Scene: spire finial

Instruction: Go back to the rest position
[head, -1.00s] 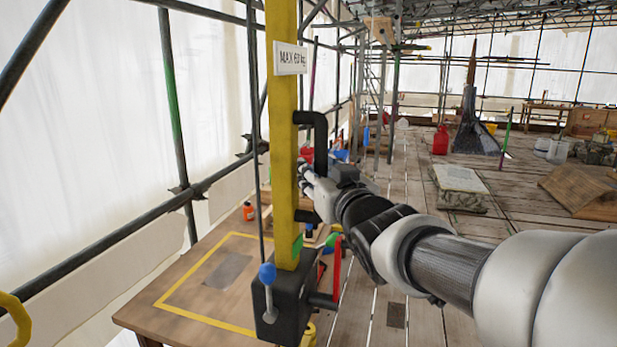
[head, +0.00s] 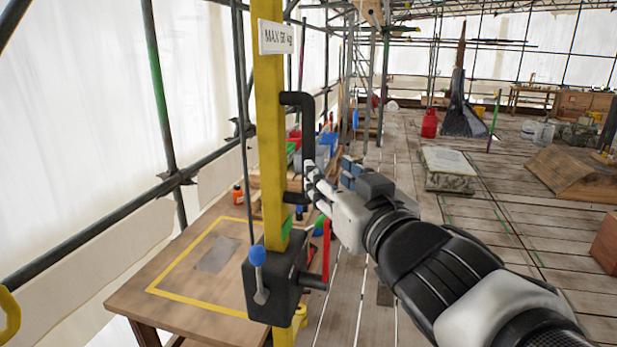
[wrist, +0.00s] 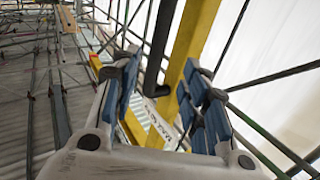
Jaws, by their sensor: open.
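My gripper (head: 329,172) is at the end of my white and black arm, just right of the yellow post (head: 269,130). In the head view one finger overlaps the lower part of the black handle (head: 308,130) on that post; I cannot tell whether they touch. In the wrist view the gripper (wrist: 165,82) shows blue-padded fingers spread apart with nothing held between them. The yellow post (wrist: 191,45) and black handle (wrist: 158,50) show beyond the fingers there.
A black box with a blue-knobbed lever (head: 262,274) is on the post's lower part, by a wooden table (head: 180,285) with a yellow outline. A red bar (head: 326,250) stands beside it. Scaffold tubes line the left. Plank floor lies open to the right, with a slab (head: 447,168) on it.

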